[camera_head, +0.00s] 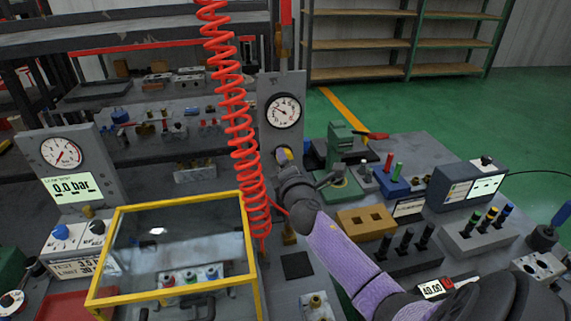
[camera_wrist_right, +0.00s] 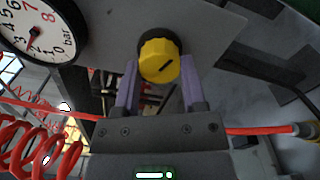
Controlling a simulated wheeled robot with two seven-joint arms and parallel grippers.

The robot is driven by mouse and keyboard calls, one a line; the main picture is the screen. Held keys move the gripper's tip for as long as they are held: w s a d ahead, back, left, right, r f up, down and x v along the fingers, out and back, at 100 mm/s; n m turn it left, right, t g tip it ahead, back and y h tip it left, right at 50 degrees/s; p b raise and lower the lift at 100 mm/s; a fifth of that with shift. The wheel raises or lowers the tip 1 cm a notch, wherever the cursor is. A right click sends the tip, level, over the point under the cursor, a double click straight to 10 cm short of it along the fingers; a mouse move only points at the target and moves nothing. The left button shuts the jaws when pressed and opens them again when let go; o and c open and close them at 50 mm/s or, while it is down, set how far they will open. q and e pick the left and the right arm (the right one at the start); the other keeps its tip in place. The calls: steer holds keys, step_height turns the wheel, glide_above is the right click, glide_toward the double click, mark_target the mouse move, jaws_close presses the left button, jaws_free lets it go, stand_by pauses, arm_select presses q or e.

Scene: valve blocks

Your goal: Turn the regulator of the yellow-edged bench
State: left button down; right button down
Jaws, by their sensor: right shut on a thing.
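The regulator knob (camera_wrist_right: 158,60) is yellow with a dark slot-like mark and a dark collar, and sits on a grey panel. In the right wrist view my right gripper (camera_wrist_right: 160,78) has its two purple fingers on either side of it, shut on it. In the head view my right gripper (camera_head: 283,160) is at the grey upright panel (camera_head: 291,88), just below a round pressure gauge (camera_head: 283,110); my gripper hides most of the knob there. The gauge also shows in the wrist view (camera_wrist_right: 36,28). My left gripper is not in view.
A red coiled hose (camera_head: 238,120) hangs close to the left of my right gripper. A yellow-framed clear cover (camera_head: 170,245) stands at lower left. Blocks, including a tan one (camera_head: 365,222), and a display box (camera_head: 468,185) crowd the bench right of my arm.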

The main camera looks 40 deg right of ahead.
steer(key=m, duration=0.8)
steer(key=shift+m, duration=0.7)
steer(key=shift+c, duration=0.7)
jaws_free()
steer(key=p+v, duration=0.2)
steer(key=v, duration=0.8)
